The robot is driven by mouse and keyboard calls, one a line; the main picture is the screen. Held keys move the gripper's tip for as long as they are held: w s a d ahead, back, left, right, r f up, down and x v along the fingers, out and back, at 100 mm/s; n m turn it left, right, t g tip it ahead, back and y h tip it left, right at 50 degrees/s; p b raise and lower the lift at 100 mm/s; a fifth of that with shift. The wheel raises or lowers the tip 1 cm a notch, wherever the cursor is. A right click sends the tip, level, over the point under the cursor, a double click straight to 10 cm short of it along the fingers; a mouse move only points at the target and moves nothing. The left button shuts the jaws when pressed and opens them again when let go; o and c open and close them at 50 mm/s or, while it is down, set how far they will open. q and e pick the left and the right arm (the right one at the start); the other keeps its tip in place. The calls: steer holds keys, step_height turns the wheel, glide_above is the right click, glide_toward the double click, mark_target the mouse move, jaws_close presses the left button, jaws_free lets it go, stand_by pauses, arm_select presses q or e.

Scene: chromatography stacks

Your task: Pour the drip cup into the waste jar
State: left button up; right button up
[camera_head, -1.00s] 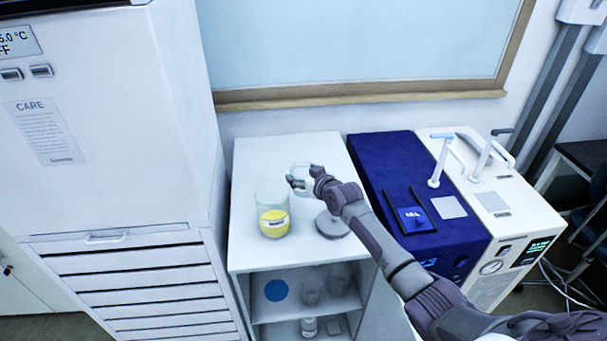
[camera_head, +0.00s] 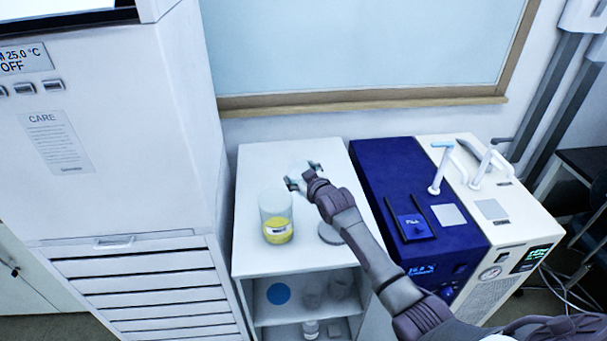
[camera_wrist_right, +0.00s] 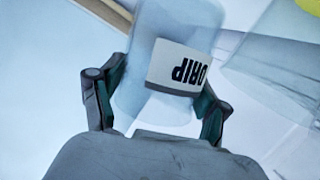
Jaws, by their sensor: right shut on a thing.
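The drip cup (camera_wrist_right: 165,65), clear with a white label reading "DRIP", is between the fingers of my right gripper (camera_wrist_right: 158,105), which is shut on it. In the head view my right gripper (camera_head: 303,180) holds the cup (camera_head: 298,168) above the white cabinet top, behind and to the right of the waste jar. The waste jar (camera_head: 276,218) is a clear cylinder with yellow content and a white label, standing upright on the cabinet top. Part of its clear wall shows at the right of the wrist view (camera_wrist_right: 275,70). The cup's contents cannot be made out. My left gripper is not in view.
The white cabinet (camera_head: 262,165) has open shelves below with glassware. A grey round base (camera_head: 330,233) stands on its top, partly behind my arm. A blue instrument (camera_head: 380,165) and a white instrument (camera_head: 510,215) stand to the right. A tall white unit (camera_head: 120,120) is at left.

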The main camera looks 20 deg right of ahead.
steer(key=shift+a+r+n, duration=0.2)
steer(key=shift+a+n, duration=0.1)
steer(key=shift+s, duration=0.1)
steer(key=shift+a, duration=0.1)
steer(key=shift+s+a+r+n+t+h, duration=0.1)
steer(key=shift+a+r+n+t+h, duration=0.2)
steer(key=shift+a+n+h, duration=0.1)
steer(key=shift+n, duration=0.3)
steer(key=shift+a+r, duration=0.1)
